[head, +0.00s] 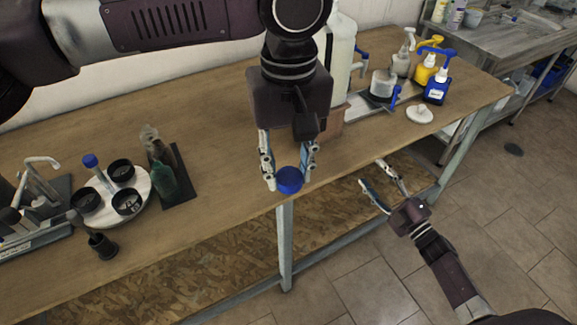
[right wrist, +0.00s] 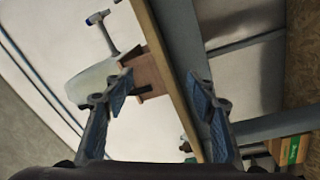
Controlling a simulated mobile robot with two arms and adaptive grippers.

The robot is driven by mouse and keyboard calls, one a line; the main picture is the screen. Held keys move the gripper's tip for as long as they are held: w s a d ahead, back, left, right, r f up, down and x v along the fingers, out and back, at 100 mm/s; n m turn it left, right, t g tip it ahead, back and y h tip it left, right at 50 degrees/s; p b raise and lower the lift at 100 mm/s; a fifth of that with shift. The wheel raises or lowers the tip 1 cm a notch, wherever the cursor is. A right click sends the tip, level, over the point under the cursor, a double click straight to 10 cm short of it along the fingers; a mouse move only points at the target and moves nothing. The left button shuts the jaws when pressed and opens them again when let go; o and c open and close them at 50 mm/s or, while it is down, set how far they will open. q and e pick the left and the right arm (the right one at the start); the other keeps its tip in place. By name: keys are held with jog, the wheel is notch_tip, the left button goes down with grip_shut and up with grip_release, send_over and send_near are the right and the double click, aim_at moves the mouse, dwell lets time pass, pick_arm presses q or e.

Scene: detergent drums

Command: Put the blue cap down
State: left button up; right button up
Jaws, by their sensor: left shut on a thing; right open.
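The blue cap (head: 289,181) is in the head view, near the front edge of the wooden table. My left gripper (head: 287,171) points down and is shut on the cap, with one finger on each side of it. I cannot tell whether the cap touches the table top. My right gripper (head: 383,184) is open and empty, off the table's front edge to the right of the cap. Its two spread fingers (right wrist: 162,92) also show in the right wrist view, with nothing between them. I cannot make out the cap in that view.
A white drum (head: 342,65) stands behind my left gripper. Blue and yellow pump bottles (head: 436,88) and a white disc (head: 420,114) are at the right. A round white tray (head: 145,185) with black cups and a green bottle (head: 163,182) are at the left. The table (head: 225,150) between is bare.

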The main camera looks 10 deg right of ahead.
jog(key=s+f+m+g+h, duration=0.2)
jog(key=s+f+m+g, duration=0.3)
jog(key=f, duration=0.6)
jog(key=s+f+m+h, duration=0.2)
jog(key=s+f+h, duration=0.1)
jog(key=s+f, duration=0.55)
jog(key=s+f+m+g+h, duration=0.25)
jog(key=s+f+m, duration=0.2)
jog(key=f, duration=0.75)
jog(key=s+a+f+m+g, duration=0.1)
jog(key=s+a+f+g, duration=0.2)
jog(key=s, duration=0.7)
jog(key=s+a+f+m+g, duration=0.1)
jog(key=s+a+f+g, duration=0.2)
jog(key=s+f, duration=0.4)
jog(key=s+a+f+m+g, duration=0.1)
jog(key=s+a+f+g, duration=0.2)
jog(key=s, duration=1.2)
notch_tip(320, 180, down, 2)
jog(key=shift+s+a+f+g+y, duration=0.2)
jog(key=shift+a+g+y, duration=0.2)
jog(key=shift+a, duration=0.25)
